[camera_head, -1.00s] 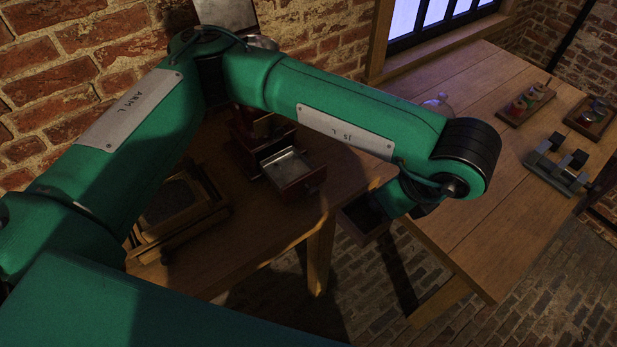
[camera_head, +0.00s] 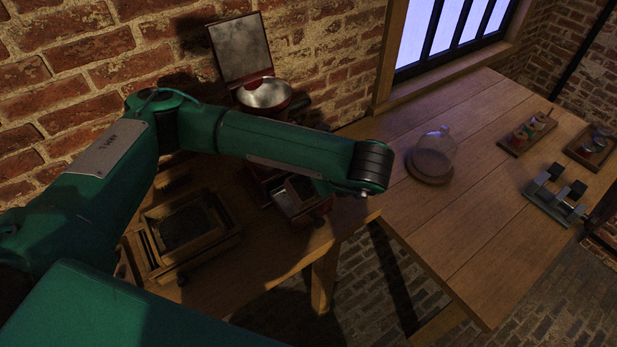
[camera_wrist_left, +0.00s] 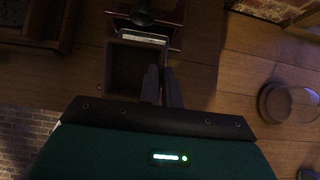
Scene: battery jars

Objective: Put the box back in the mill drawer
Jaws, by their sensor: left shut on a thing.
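The mill (camera_head: 263,92) has a red hinged lid standing open over a round metal bowl, at the back of the wooden bench. Its pulled-out drawer (camera_head: 312,216) has a red front; in the wrist view a pale strip of the drawer (camera_wrist_left: 145,38) shows beyond the box. The box (camera_wrist_left: 128,68) is dark, open-topped and looks empty. My left gripper (camera_wrist_left: 162,86) is shut on the box's right wall. The box (camera_head: 298,187) is at or just over the drawer; I cannot tell whether they touch. The left fingers are hidden below my forearm in the head view. My right gripper is not in view.
A wooden frame-like tray (camera_head: 190,228) lies on the bench left of the mill. A glass bell jar (camera_head: 433,157) stands on the right table (camera_head: 455,220). Small racks (camera_head: 527,135) sit farther right. The table's middle is clear. A brick wall is behind.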

